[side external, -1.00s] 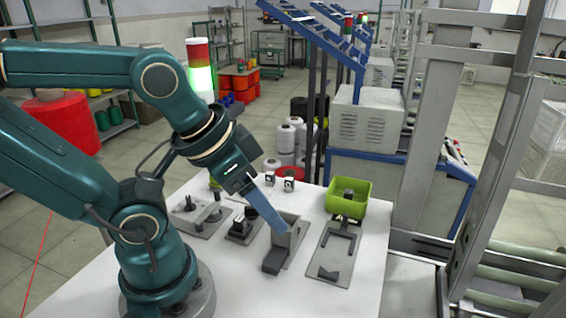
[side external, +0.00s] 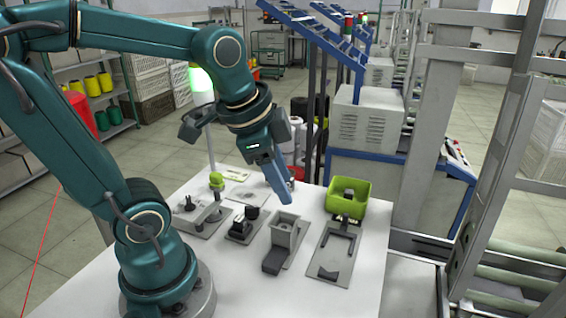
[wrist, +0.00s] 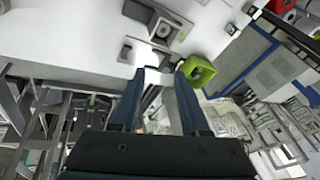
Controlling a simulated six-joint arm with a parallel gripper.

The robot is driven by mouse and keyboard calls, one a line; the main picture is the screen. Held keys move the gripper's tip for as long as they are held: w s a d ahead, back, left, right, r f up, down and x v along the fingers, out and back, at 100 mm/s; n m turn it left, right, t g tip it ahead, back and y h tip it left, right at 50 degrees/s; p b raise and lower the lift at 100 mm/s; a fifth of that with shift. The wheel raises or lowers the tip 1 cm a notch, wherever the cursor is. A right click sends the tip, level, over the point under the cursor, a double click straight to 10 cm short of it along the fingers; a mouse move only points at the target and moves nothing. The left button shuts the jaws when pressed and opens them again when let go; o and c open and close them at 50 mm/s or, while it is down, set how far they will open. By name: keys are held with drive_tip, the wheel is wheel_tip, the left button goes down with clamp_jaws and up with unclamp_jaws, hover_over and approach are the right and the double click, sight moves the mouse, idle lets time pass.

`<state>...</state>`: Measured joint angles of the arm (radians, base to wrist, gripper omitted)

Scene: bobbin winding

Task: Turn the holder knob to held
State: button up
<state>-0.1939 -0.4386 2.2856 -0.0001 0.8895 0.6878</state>
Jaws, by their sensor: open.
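My gripper (side external: 286,200) hangs over the back of the white table, behind the grey open-topped box (side external: 285,230) and left of the green bin (side external: 348,187). In the wrist view my gripper (wrist: 158,75) has two fingers spread apart with nothing between them. The green bin (wrist: 204,73) is beside the right fingertip there. I cannot clearly make out the holder knob. Small dial blocks near the back edge are largely covered by my gripper in the side view. Whether the fingers touch anything is unclear.
A plate with dark blocks (side external: 335,255) lies at the table's right. A black-topped device (side external: 243,224) and a plate with posts (side external: 203,220) stand to the left. A blue-railed machine (side external: 400,172) stands beyond the table.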

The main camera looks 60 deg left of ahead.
drive_tip(key=w+a+f+g, duration=0.2)
drive_tip(key=a+f+g, duration=0.15)
drive_tip(key=a, duration=0.45)
drive_tip(key=n, duration=0.1)
hover_over(251, 207)
drive_tip(key=shift+g+h, duration=0.3)
drive_tip(key=shift+g, duration=0.15)
drive_tip(key=f, duration=0.5)
drive_tip(key=shift+w+d+f, duration=0.15)
drive_tip(key=shift+w+f, duration=0.1)
drive_tip(key=shift+f, duration=0.1)
drive_tip(key=shift+s+f+n, duration=0.2)
drive_tip(key=shift+f+n, duration=0.05)
drive_tip(key=shift+n, duration=0.05)
drive_tip(key=shift+a+f, duration=0.2)
drive_tip(key=shift+f, duration=2.2)
clamp_jaws()
